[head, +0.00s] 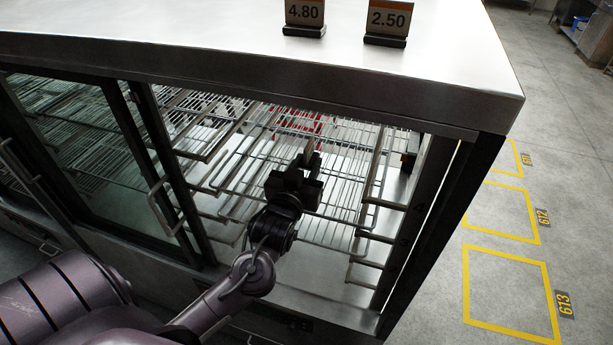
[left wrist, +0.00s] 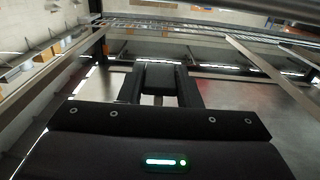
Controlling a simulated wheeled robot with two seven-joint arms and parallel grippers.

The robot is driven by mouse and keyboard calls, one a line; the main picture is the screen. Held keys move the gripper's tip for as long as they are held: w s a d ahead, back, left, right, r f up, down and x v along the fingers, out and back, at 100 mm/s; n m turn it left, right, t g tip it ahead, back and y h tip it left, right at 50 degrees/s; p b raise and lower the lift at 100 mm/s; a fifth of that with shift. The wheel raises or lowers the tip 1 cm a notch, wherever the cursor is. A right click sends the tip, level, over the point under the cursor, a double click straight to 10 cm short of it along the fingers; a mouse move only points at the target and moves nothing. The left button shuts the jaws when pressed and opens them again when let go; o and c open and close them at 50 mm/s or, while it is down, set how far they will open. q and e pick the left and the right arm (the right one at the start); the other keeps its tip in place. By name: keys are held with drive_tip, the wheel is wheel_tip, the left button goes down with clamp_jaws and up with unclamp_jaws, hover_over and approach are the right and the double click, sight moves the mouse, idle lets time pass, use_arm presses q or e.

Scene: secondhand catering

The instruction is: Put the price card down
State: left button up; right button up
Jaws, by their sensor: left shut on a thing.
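My left gripper (head: 308,168) reaches into the open right bay of the steel cabinet, over the wire shelf (head: 345,160). Two other price cards, one reading 4.80 (head: 305,14) and one reading 2.50 (head: 388,20), stand upright on the cabinet top. My right gripper is not in view.
The steel cabinet top (head: 230,45) overhangs the bay. Metal shelf runners (head: 372,178) line its side, and a dark door post (head: 140,150) stands at left. Red items (head: 297,122) lie deeper inside. Much of the wire shelf around my gripper is bare.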

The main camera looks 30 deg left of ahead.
use_arm(q)
wheel_tip(320, 180, down, 4)
drive_tip(key=shift+f, duration=0.15)
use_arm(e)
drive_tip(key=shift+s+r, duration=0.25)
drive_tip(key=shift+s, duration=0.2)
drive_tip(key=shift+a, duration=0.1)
